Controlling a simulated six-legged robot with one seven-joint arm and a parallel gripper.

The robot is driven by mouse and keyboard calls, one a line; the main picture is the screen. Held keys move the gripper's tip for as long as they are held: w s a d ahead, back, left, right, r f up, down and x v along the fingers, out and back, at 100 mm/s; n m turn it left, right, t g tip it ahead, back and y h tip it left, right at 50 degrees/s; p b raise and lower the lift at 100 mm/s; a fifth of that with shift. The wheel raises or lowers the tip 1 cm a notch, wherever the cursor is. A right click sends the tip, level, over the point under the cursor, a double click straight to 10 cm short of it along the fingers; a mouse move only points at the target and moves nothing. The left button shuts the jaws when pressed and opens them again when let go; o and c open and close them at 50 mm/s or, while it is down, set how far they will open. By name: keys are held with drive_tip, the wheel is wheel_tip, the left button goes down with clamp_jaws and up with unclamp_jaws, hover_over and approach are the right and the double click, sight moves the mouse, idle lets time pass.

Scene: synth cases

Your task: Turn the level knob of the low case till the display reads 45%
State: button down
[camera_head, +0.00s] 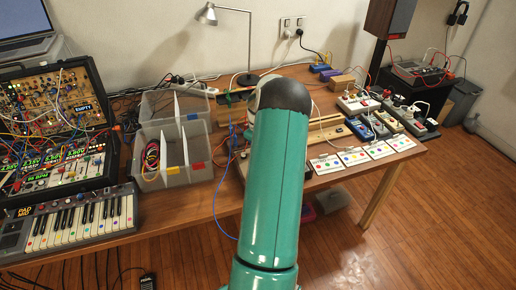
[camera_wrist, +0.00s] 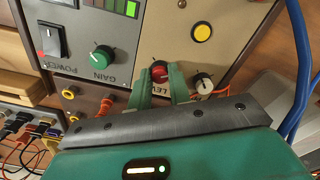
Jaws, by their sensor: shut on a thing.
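In the wrist view my gripper (camera_wrist: 161,82) is shut on the red level knob (camera_wrist: 160,70), with one green finger on each side of it. The knob sits on the cream panel of a case (camera_wrist: 180,48), above a partly covered label that starts "LE". A green bar meter (camera_wrist: 125,6) is cut off at the top edge. No percent reading can be read in either view. In the head view my arm hides the gripper and most of what lies behind it.
A blue cable (camera_wrist: 300,70) runs close on the right. Clear bins (camera_head: 170,150) stand left of my arm.

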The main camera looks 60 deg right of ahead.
drive_tip(key=m, duration=0.5)
drive_tip(key=shift+m, duration=0.3)
drive_tip(key=m, duration=0.5)
idle(0.4)
drive_tip(key=c, duration=1.3)
unclamp_jaws()
drive_tip(key=shift+r, duration=0.1)
wheel_tip(320, 180, up, 14)
